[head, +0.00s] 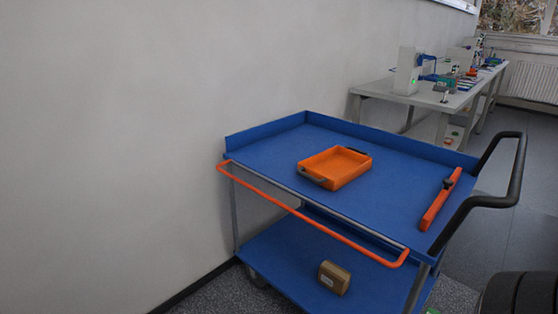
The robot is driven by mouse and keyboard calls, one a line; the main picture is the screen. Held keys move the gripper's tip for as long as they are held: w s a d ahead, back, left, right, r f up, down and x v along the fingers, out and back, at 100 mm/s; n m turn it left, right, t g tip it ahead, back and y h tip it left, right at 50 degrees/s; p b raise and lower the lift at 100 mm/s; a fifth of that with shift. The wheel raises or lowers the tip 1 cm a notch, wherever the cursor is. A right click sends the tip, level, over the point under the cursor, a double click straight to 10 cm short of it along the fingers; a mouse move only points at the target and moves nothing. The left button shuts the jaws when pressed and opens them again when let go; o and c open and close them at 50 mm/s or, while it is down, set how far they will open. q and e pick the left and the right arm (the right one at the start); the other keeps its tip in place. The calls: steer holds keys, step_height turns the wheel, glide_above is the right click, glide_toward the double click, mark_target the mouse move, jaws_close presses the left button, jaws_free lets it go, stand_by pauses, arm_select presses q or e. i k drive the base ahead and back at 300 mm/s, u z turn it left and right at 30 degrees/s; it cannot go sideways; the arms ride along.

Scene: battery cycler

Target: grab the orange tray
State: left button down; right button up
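The orange tray (336,168) lies flat on the blue top shelf of a cart, near the middle of that shelf. It is shallow and looks empty. It has a dark handle at its near left end and another at its far right end. Neither of my grippers is in the head view, and nothing is touching the tray.
The blue cart (262,154) has an orange front rail (310,216), a black push handle (517,170) and an orange bar (438,202) on top. A brown box (334,277) sits on its lower shelf. A wall stands left; a grey bench (425,97) with equipment stands behind.

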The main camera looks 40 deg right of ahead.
mark_target(332, 169)
steer(key=z, duration=0.05)
steer(key=i, duration=0.85)
steer(key=z, duration=0.5)
